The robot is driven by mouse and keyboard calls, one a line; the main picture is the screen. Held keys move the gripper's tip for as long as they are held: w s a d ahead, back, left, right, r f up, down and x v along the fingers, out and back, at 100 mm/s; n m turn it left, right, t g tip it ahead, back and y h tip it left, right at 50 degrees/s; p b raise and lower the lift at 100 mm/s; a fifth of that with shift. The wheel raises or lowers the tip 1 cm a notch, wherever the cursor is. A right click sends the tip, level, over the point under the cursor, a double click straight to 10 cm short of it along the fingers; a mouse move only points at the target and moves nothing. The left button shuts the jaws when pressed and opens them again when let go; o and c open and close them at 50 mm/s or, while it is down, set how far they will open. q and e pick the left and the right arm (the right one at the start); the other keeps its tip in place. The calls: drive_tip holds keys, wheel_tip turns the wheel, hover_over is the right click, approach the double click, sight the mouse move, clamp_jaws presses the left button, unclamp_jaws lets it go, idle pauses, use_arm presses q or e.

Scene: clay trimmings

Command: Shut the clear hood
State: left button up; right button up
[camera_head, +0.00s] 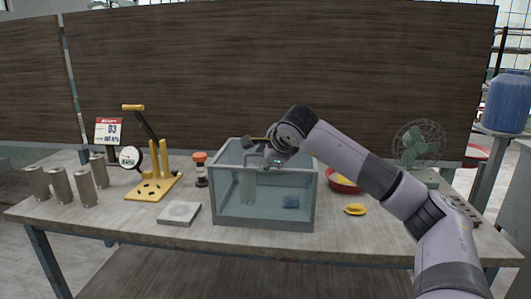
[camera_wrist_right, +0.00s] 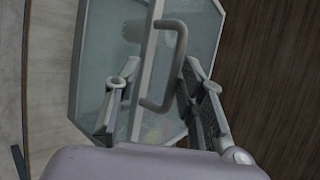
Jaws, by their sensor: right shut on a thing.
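The clear hood (camera_head: 262,220) is a grey-framed box with see-through walls at the middle of the table. How far its top panel is open is hard to tell, as my arm covers part of it. My right gripper (camera_head: 262,153) is at the hood's upper back part. In the right wrist view, a grey bar handle (camera_wrist_right: 176,62) on the hood's frame (camera_wrist_right: 148,60) lies between the fingers of my right gripper (camera_wrist_right: 162,105), which is shut on it. My left gripper is not in view.
A yellow stand (camera_head: 153,188), grey cylinders (camera_head: 87,186), a white tile (camera_head: 179,213) and an orange-topped item (camera_head: 200,171) are left of the hood. A red bowl (camera_head: 343,183), yellow object (camera_head: 355,210) and green fan (camera_head: 420,150) are right. The front table edge (camera_head: 180,238) is clear.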

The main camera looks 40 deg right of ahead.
drive_tip(key=o, duration=0.3)
drive_tip(key=shift+f+g, duration=0.3)
drive_tip(key=shift+f, duration=0.65)
drive_tip(key=shift+d+r+v, duration=0.1)
drive_tip(key=shift+r+v, duration=0.05)
drive_tip(key=shift+v, duration=3.05)
drive_tip(key=shift+d+r+v, duration=0.1)
drive_tip(key=shift+v, duration=3.1)
drive_tip(key=shift+w, duration=0.2)
